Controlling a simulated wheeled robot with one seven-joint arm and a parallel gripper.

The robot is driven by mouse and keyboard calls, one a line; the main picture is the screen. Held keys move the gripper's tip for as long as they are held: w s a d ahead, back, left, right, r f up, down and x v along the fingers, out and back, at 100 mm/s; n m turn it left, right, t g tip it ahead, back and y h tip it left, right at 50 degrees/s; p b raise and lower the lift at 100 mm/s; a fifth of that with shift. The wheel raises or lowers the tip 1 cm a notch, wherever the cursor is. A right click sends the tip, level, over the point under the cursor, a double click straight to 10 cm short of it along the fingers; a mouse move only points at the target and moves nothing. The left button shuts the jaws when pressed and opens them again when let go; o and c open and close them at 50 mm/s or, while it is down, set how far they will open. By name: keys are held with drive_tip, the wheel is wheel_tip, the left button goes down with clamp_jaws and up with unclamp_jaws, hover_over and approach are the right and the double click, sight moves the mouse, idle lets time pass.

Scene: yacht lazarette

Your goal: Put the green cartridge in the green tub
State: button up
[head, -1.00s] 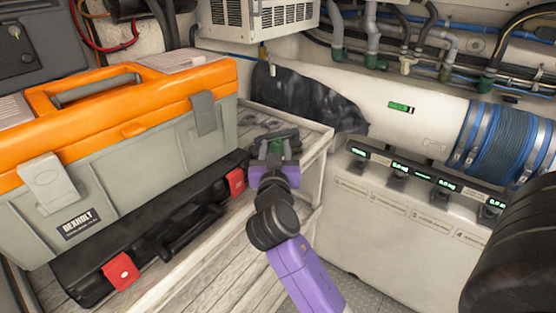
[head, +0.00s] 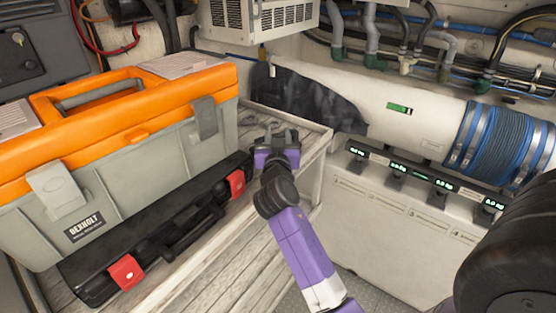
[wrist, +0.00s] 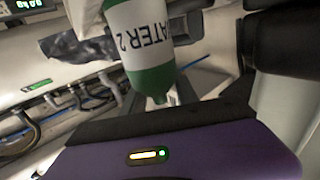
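A cartridge (wrist: 145,45), white with green bands and a green tip, shows close up in the wrist view. It bears the words "WATER 2", upside down in that picture. Its tip points toward the purple body of my gripper. My gripper (head: 279,136) shows small in the head view, over the far end of the wooden bench beside the toolbox. The cartridge cannot be made out there. Dark parts flank the cartridge in the wrist view, but I cannot tell whether the fingers touch it. I see no green tub in these views.
A grey and orange toolbox (head: 150,165) and a black case (head: 185,230) with red latches stand left of my arm. A grey shackle-like item (head: 263,120) lies on the bench (head: 235,270). A pale console (head: 390,240) with several green displays stands at right.

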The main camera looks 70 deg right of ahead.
clamp_jaws()
idle(1.2)
